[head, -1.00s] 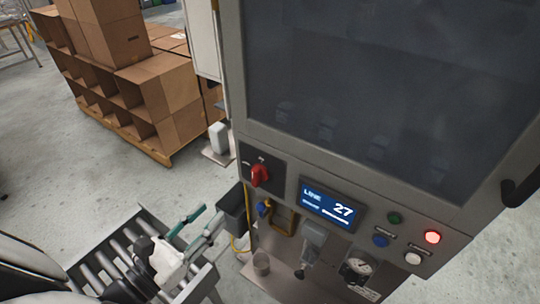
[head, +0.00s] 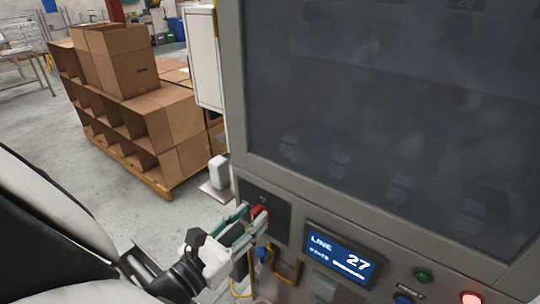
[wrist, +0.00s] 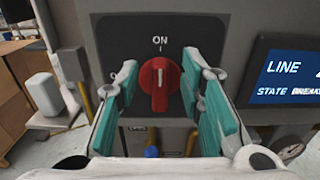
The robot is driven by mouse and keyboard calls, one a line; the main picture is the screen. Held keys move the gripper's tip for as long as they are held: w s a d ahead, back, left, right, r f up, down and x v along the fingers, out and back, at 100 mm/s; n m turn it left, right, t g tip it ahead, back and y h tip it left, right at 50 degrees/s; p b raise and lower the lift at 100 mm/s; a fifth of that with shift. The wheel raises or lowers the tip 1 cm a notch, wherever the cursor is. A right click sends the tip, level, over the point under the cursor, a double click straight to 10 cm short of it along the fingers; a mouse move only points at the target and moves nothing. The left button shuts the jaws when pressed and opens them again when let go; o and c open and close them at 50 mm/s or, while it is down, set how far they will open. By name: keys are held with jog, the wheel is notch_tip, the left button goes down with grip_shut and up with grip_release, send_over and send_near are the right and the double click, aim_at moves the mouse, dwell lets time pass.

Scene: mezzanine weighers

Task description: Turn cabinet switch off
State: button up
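The cabinet switch is a red rotary knob (wrist: 160,85) on a black plate (wrist: 112,28). Its grip stands upright, in line with the ON mark above it. Another mark at the plate's left is partly hidden by a finger. My gripper (wrist: 160,64) is open, with one teal-padded finger on each side of the knob and gaps visible on both sides. In the head view my gripper (head: 253,213) is at the red knob (head: 261,211), partly covering it. I cannot tell how deep the knob sits between the fingertips.
A blue display (head: 341,256) reading LINE 27 is right of the switch. Green (head: 423,275) and lit red (head: 472,298) buttons are farther right. A yellow handle (head: 287,268) is below the switch. Cardboard boxes (head: 165,120) stand on a pallet at the left, with clear floor nearby.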

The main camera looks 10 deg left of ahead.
jog(key=shift+w+d, duration=0.15)
jog(key=shift+w, duration=0.05)
grip_shut()
